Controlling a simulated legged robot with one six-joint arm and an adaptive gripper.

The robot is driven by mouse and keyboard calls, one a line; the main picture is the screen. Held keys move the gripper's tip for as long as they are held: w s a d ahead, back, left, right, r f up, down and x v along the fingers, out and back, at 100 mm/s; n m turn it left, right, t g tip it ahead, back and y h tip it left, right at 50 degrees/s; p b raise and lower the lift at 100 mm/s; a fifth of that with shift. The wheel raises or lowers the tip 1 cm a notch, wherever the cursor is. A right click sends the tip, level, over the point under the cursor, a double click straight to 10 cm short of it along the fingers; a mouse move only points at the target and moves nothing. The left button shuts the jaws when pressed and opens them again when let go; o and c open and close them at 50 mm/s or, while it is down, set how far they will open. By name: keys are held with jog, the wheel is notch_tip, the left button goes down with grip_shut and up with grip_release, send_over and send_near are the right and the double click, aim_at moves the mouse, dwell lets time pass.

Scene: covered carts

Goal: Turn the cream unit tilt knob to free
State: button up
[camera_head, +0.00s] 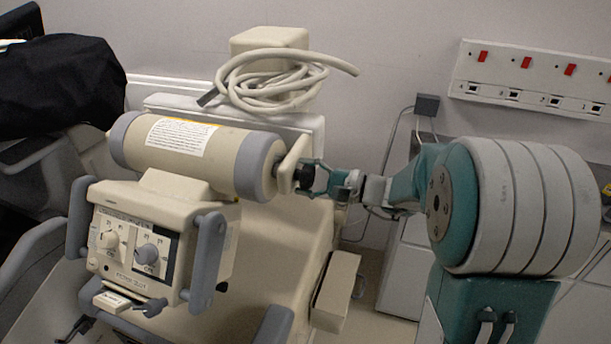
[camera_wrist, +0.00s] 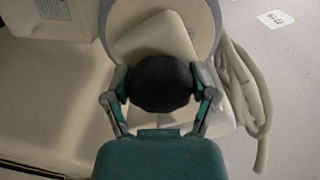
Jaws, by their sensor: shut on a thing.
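The cream unit (camera_head: 200,155) has a horizontal cylinder with grey end bands and a white label. At the cylinder's right end is a cream bracket plate with a dark round knob (camera_head: 304,177). In the wrist view the black knob (camera_wrist: 161,83) fills the middle, in front of a cream plate. My gripper (camera_wrist: 161,90) is shut on the knob, with one finger at each side of it. In the head view my gripper (camera_head: 312,177) reaches the knob from the right. No knob marking is readable.
A control box (camera_head: 135,245) with two dials and grey handles hangs below the cylinder. A coiled cream hose (camera_head: 270,80) lies behind. A black cover (camera_head: 60,85) is at upper left. A wall socket panel (camera_head: 535,80) is at upper right.

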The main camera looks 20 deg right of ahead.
jog(key=shift+f+n, duration=0.15)
jog(key=shift+n, duration=0.85)
jog(key=o, duration=1)
jog(key=shift+a, duration=0.1)
jog(key=shift+o, duration=0.2)
jog(key=v, duration=1.2)
jog(key=shift+a, duration=0.1)
